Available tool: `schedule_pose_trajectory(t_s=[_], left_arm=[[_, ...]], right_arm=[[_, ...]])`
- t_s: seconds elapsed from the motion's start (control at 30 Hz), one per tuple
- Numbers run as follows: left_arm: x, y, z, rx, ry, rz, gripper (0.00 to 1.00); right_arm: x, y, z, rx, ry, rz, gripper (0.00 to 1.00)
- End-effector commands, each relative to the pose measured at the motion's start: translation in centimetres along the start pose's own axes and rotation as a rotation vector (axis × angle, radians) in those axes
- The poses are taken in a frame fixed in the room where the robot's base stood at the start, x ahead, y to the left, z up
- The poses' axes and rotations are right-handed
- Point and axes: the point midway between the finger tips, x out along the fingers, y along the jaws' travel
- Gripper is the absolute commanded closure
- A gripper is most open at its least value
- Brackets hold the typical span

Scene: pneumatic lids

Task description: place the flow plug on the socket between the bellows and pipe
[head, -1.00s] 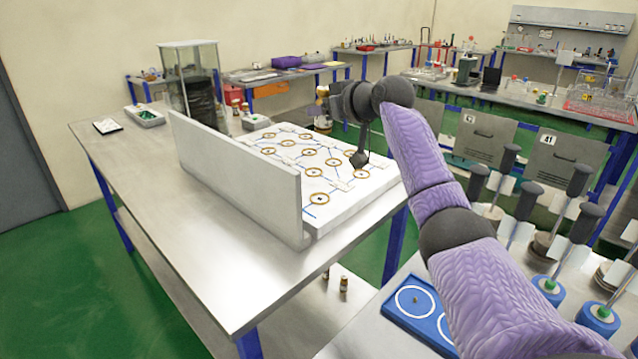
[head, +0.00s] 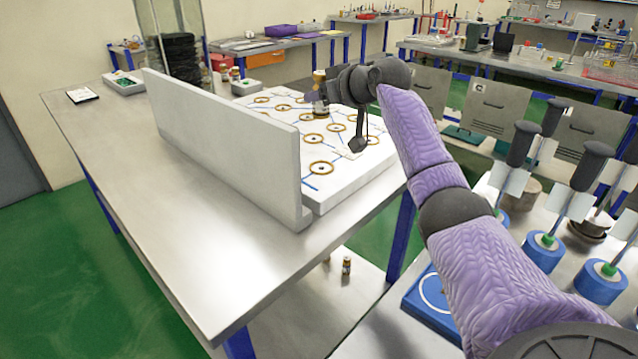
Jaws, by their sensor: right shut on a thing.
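My right gripper (head: 326,96) is shut on the flow plug (head: 320,82), a small upright piece with a brass-coloured and pale body. It holds the plug over the far part of the white board (head: 340,190). The gripper and wrist hide some far sockets, and I cannot tell whether the plug touches the board. The marks for bellows and pipe are too small to read. My left gripper is not in view.
A tall white panel (head: 220,145) stands along the board's left side. Behind it are a glass case with a dark stack (head: 172,58) and a grey bin (head: 245,87). The steel table (head: 190,225) is bare at left front. Blue-based handled pieces (head: 543,250) stand at right.

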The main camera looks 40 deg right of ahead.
Motion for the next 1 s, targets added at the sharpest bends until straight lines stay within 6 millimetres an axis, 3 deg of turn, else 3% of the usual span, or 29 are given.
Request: schedule_pose_trajectory(t_s=[0.03,0.13,0.3,0.6,0.87,0.9,1.0], left_arm=[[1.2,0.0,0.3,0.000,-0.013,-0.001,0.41],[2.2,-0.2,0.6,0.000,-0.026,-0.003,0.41],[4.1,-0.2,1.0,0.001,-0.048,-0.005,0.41],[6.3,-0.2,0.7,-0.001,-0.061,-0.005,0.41],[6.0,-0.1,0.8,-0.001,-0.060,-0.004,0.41],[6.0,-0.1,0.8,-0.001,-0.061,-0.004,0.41],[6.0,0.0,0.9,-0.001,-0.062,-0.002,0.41]], right_arm=[[0.7,0.0,1.4,0.000,-0.006,0.000,1.00],[1.4,0.0,2.8,-0.001,-0.011,0.001,1.00],[3.0,0.0,6.8,0.000,-0.014,0.000,1.00],[4.7,0.0,11.2,-0.001,-0.012,0.001,1.00],[4.6,0.0,11.0,-0.001,-0.008,0.001,1.00],[4.7,0.0,11.1,0.000,-0.010,0.001,0.49],[4.7,0.0,11.1,0.000,-0.009,0.001,0.28]])
